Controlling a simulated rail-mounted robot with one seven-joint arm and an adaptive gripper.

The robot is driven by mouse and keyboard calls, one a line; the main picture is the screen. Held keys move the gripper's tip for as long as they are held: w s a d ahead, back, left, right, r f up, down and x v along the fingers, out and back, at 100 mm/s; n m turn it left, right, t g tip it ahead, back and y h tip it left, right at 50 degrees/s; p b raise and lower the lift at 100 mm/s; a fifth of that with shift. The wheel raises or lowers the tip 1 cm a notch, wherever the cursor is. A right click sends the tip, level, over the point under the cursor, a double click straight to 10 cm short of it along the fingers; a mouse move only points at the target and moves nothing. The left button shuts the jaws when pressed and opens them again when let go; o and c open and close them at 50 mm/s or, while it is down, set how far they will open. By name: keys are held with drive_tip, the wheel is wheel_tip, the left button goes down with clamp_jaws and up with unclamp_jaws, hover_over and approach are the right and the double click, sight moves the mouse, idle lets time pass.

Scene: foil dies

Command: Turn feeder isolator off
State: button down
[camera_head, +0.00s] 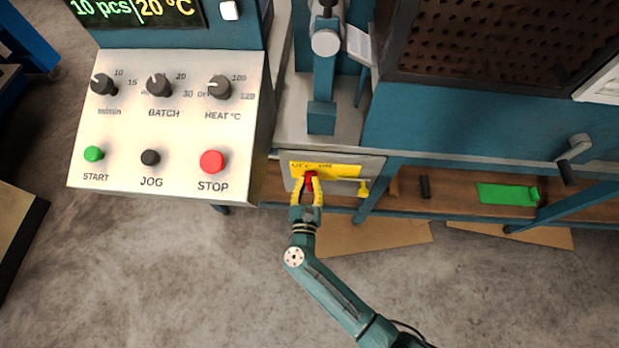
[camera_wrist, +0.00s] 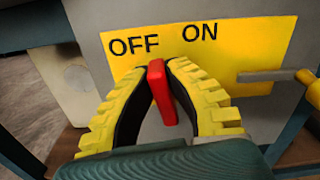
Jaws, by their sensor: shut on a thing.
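The feeder isolator is a red handle (camera_wrist: 161,92) in front of a yellow plate (camera_wrist: 262,60) marked OFF and ON on a grey box. In the wrist view the handle tilts slightly, its upper end to the left, below the right part of the word OFF. My gripper (camera_wrist: 162,75) has its yellow fingers on both sides of the handle and is shut on it. In the head view the red handle (camera_head: 309,180) shows between the fingertips of my gripper (camera_head: 308,186), at the left part of the yellow plate (camera_head: 345,171). The handle's pivot is hidden.
A control panel (camera_head: 170,130) with knobs and START, JOG and STOP buttons stands to the left. A shelf with a green object (camera_head: 507,194) lies lower right. The floor in front is open.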

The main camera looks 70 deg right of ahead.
drive_tip(key=n+p, duration=0.1)
drive_tip(key=n, duration=0.3)
drive_tip(key=shift+w+a+f+n+p, duration=0.1)
drive_tip(key=shift+w+n+p, duration=0.2)
drive_tip(key=shift+w+p, duration=0.1)
drive_tip(key=n, duration=0.1)
drive_tip(key=n+p, duration=0.1)
drive_tip(key=n, duration=0.1)
drive_tip(key=shift+w+f+n, duration=0.15)
drive_tip(key=shift+f+n, duration=0.15)
drive_tip(key=n, duration=0.3)
drive_tip(key=n+p, duration=0.1)
drive_tip(key=shift+w+a+f, duration=0.1)
drive_tip(key=shift+w+f, duration=0.05)
drive_tip(key=shift+f, duration=0.15)
drive_tip(key=shift+f+n, duration=0.2)
drive_tip(key=shift+n, duration=0.75)
drive_tip(key=shift+f+n, duration=0.15)
drive_tip(key=shift+n, duration=0.8)
drive_tip(key=c, duration=1)
unclamp_jaws()
drive_tip(key=shift+c, duration=0.2)
drive_tip(key=shift+w, duration=0.1)
